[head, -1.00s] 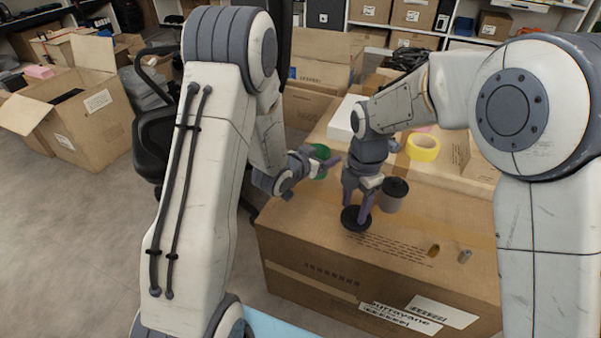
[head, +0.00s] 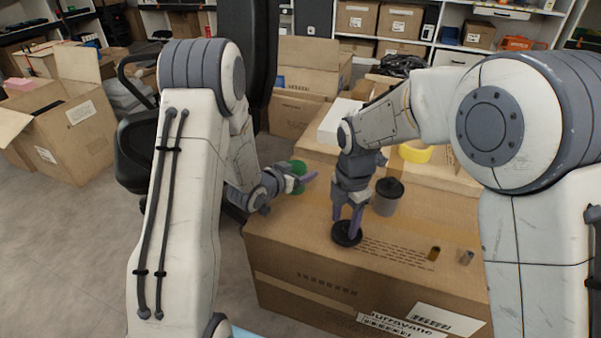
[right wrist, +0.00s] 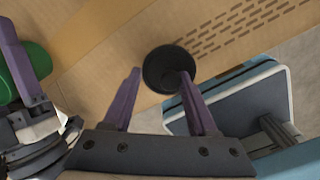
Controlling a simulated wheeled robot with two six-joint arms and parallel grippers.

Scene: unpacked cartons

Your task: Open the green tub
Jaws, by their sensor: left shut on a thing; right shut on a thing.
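The green tub (head: 299,171) is at the far left end of the large carton's top in the head view, partly hidden by my left gripper (head: 300,184), which is shut on it. It also shows at the left edge of the right wrist view (right wrist: 24,72). A round black lid (head: 347,236) is at my right gripper (head: 348,218), which is shut on it. The lid (right wrist: 160,68) is seen face-on at the fingertips in the right wrist view, apart from the tub. Whether it touches the carton is unclear.
A grey tub with a black lid (head: 386,204) stands on the carton (head: 300,245), close behind my right gripper. Yellow tape (head: 415,153) and a white box (head: 338,120) lie behind. A black chair (head: 138,150) stands left.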

